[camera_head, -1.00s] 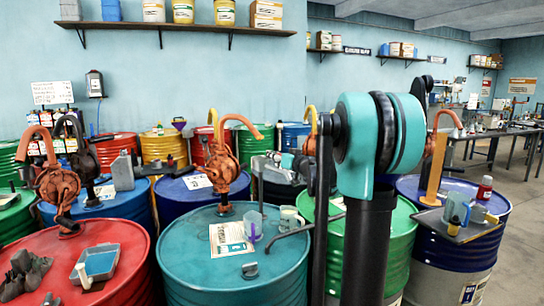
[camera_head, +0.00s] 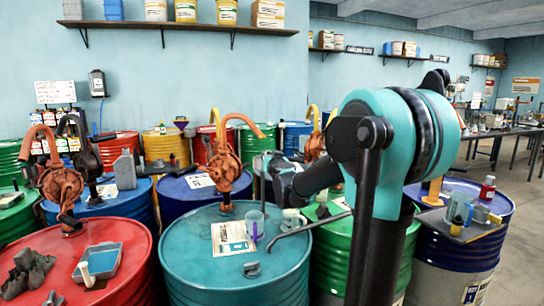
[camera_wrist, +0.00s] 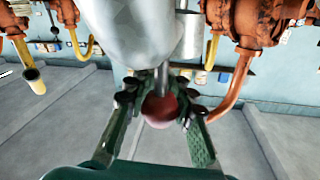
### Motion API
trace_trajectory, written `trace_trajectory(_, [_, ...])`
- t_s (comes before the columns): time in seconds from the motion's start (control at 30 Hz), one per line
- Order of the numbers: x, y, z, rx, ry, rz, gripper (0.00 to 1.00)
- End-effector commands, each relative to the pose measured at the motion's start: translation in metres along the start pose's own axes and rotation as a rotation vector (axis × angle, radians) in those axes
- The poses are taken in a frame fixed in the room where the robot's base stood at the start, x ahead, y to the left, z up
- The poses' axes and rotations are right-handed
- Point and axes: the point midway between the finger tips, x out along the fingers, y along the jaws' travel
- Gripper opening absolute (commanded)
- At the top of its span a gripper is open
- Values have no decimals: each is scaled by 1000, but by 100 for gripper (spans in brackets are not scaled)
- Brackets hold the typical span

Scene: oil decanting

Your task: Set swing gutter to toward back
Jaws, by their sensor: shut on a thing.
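In the wrist view my gripper (camera_wrist: 160,92) has its green fingers closed in around a dark red knob (camera_wrist: 161,110) on a short grey rod. A large pale grey rounded body (camera_wrist: 140,35) fills the top of that view, blurred and close. I cannot tell for sure whether the knob and rod belong to the swing gutter, or which way the gutter points.
An orange hand pump (camera_head: 224,168), clear cup (camera_head: 255,222) and printed sheet (camera_head: 232,238) are on the teal drum. A red drum (camera_head: 125,285) with a tray (camera_head: 98,262) stands left. Green and blue drums crowd the right. Orange pumps (camera_wrist: 250,25) show near the gripper.

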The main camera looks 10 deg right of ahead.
Motion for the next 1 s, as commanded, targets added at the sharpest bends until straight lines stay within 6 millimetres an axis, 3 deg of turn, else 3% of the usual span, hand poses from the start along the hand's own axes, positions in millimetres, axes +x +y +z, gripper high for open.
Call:
trace_trajectory(0.1, [-2, -11, 2, 0, 19, 99, 0])
trace_trajectory(0.53, [-2, -27, 5, 0, 84, 432, 0])
trace_trajectory(1.0, [0, -32, 6, 0, 111, 568, 0])
